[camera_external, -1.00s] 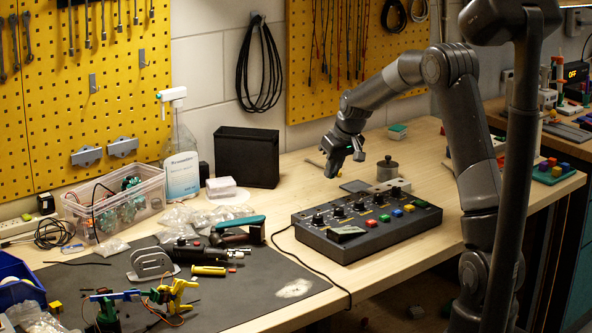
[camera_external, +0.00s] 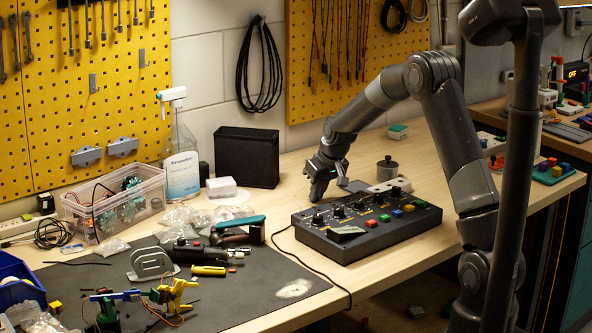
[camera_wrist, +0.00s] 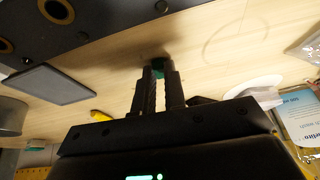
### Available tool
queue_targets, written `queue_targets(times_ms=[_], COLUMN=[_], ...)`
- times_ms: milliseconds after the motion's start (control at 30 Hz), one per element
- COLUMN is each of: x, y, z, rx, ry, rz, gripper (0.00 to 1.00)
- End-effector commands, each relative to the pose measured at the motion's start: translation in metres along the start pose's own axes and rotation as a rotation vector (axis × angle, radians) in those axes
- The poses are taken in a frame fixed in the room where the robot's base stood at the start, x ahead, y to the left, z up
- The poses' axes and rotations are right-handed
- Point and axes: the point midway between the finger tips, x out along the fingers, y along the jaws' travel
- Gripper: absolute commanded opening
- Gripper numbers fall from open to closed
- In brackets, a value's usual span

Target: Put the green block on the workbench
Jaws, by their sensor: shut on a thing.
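My gripper (camera_external: 316,198) points down just behind the back left corner of the control box, with its fingertips close to the wooden workbench (camera_external: 290,166). In the wrist view my gripper (camera_wrist: 158,72) is shut on a small green block (camera_wrist: 158,65) that shows between the fingertips. The wooden top (camera_wrist: 200,50) lies right below the block. I cannot tell whether the block touches it. In the external view the fingers hide the block.
The control box (camera_external: 365,240) with knobs and coloured buttons stands just in front of my gripper. A metal pot (camera_external: 387,171) and a dark flat plate (camera_external: 358,186) are to the right. A black box (camera_external: 247,157) and spray bottle (camera_external: 182,165) stand at left. Bare wood lies behind.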

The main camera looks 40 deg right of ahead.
Motion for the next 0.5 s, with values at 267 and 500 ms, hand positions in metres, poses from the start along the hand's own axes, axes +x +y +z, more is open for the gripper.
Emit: queue_targets(times_ms=[267, 500], x=[0.0006, 0.0001], y=[0.0001, 0.0001], z=[0.0003, 0.0001], rx=[0.0, 0.0], ry=[0.0, 0.0], rz=[0.0, 0.0], gripper=[0.31, 0.33])
